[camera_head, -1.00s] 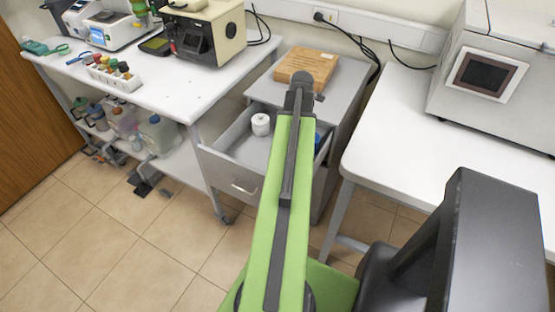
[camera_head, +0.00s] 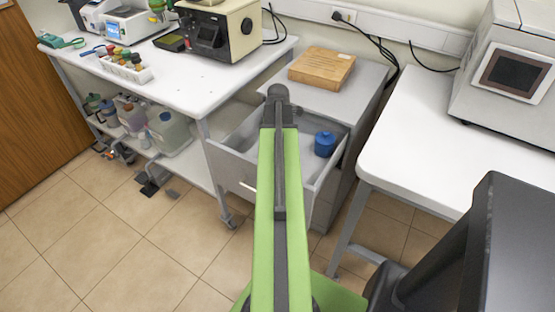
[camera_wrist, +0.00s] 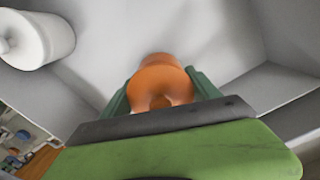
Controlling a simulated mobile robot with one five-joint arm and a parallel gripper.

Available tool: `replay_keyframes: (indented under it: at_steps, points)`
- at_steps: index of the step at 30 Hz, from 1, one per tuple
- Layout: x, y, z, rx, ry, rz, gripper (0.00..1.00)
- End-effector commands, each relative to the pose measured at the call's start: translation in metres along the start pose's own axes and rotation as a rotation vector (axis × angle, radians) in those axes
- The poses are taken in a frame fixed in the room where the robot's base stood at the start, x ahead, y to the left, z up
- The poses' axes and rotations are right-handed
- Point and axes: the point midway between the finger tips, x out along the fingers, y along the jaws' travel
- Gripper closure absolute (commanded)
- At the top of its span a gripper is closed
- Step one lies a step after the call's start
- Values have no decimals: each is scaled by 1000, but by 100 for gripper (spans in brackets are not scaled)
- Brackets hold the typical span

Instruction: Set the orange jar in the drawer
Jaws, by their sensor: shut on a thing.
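In the wrist view, the orange jar (camera_wrist: 160,80) is between the two green fingers of my gripper (camera_wrist: 160,92), which is shut on it. The pale grey inner surface of the drawer lies beyond the jar; I cannot tell whether the jar touches it. The open drawer (camera_head: 228,168) is in the head view, in the grey cabinet between the two tables. My arm reaches over it and hides the gripper and the orange jar there.
A blue jar (camera_head: 325,144) stands in the drawer's right part. A white jar (camera_wrist: 36,38) is at left in the wrist view. A wooden box (camera_head: 322,68) lies on the cabinet top. White tables (camera_head: 225,85) stand on both sides.

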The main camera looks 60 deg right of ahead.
Motion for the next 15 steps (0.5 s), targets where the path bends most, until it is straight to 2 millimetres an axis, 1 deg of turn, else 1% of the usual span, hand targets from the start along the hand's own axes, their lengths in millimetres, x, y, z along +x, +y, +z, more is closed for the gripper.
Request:
replay_keyframes:
  at_steps: [1,4,6,12,15]
  points:
    - [17,0,0,0,0,0,71]
    - [34,0,0,0,0,0,71]
    - [36,0,0,0,0,0,71]
    - [32,0,0,0,0,0,71]
    - [36,0,0,0,0,0,71]
